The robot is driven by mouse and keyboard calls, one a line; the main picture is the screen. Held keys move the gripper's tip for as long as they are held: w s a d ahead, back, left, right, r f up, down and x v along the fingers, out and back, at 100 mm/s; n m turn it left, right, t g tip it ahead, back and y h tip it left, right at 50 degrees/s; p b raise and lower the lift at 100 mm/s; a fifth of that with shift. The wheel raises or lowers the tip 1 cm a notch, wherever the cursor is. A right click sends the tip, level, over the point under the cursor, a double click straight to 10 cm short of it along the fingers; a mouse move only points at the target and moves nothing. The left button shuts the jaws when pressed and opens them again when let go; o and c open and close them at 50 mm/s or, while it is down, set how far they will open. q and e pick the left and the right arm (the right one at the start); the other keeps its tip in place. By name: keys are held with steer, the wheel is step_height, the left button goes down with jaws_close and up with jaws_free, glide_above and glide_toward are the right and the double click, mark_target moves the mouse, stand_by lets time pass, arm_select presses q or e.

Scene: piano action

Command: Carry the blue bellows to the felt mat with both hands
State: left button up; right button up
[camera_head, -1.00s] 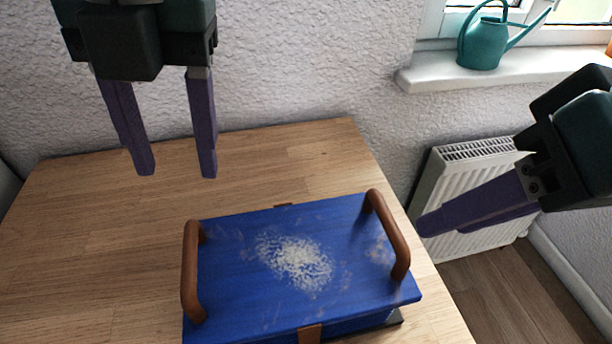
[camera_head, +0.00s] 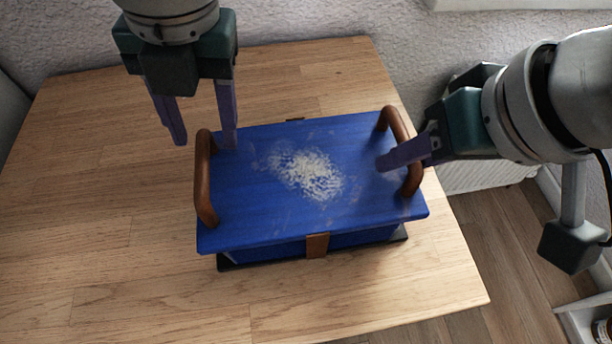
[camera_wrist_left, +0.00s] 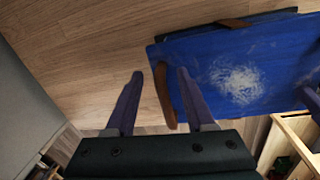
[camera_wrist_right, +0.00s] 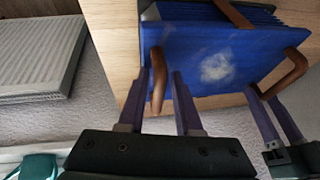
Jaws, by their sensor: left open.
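The blue bellows (camera_head: 270,215) sits on the wooden table with its long sides across the head view. It has a pale worn patch on top and a brown handle at each end. My left gripper (camera_head: 205,143) is open above the left handle (camera_head: 203,185); the left wrist view shows that handle (camera_wrist_left: 163,95) between the fingers. My right gripper (camera_head: 385,160) is at the right handle (camera_head: 411,180); the right wrist view shows its fingers apart (camera_wrist_right: 157,78) with the handle between them. Neither gripper is closed on a handle. I see no felt mat.
The wooden table (camera_head: 100,215) is bare to the left and in front of the bellows. A textured wall stands behind it. A white radiator (camera_head: 485,178) is beyond the table's right edge, partly behind my right arm.

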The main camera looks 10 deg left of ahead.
arm_select(q)
steer(key=c, duration=0.6)
arm_select(e)
jaws_close()
arm_select(q)
jaws_close()
steer(key=shift+r, duration=0.1)
arm_select(e)
steer(key=shift+r, duration=0.15)
